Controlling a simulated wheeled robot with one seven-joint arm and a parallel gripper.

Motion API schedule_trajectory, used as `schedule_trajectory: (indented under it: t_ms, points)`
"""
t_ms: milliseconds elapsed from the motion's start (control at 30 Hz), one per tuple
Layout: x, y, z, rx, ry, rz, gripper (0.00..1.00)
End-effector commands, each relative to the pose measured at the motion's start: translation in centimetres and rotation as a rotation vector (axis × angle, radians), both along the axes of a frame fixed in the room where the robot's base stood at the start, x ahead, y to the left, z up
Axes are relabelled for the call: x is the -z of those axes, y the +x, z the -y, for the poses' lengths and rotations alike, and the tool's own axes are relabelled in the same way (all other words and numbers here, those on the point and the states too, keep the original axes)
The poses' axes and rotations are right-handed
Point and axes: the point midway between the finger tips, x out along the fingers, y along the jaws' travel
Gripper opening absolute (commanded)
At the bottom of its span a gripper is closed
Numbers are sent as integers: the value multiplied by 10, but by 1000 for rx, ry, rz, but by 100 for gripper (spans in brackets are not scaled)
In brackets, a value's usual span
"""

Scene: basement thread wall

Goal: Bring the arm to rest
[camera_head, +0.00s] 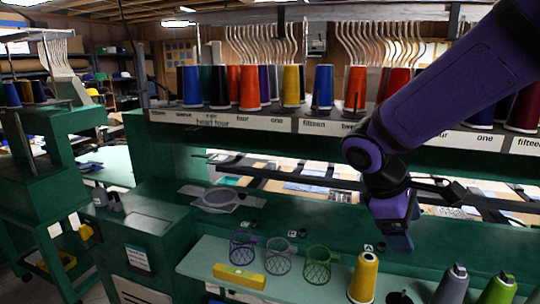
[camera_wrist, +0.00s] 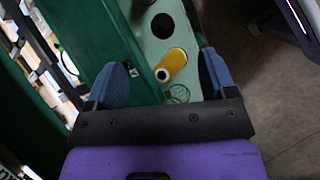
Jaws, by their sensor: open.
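My purple arm comes in from the upper right in the head view. My gripper (camera_head: 396,240) points down above the pale green shelf, near a yellow thread cone (camera_head: 363,278). In the wrist view my gripper (camera_wrist: 168,80) has its two blue fingers spread apart with nothing held between them. The yellow cone (camera_wrist: 172,66) shows beyond the fingers, standing on the shelf and apart from them.
A purple (camera_head: 242,246), a grey (camera_head: 278,256) and a green wire holder (camera_head: 318,264) stand on the shelf (camera_head: 210,256), with a yellow block (camera_head: 239,276) in front. A grey cone (camera_head: 452,285) and a green cone (camera_head: 497,289) stand at right. Thread cones line the labelled rack (camera_head: 270,122) above.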

Motion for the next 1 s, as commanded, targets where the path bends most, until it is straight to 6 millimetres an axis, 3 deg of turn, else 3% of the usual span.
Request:
schedule_trajectory:
  t_ms: [200, 500, 800, 1000]
  points:
    - [-33, -31, 26, 218, 192, 162, 78]
    - [-70, -77, 47, 496, 426, 404, 78]
    - [-95, -115, 55, 714, 610, 633, 78]
    - [-101, -125, 55, 771, 658, 697, 78]
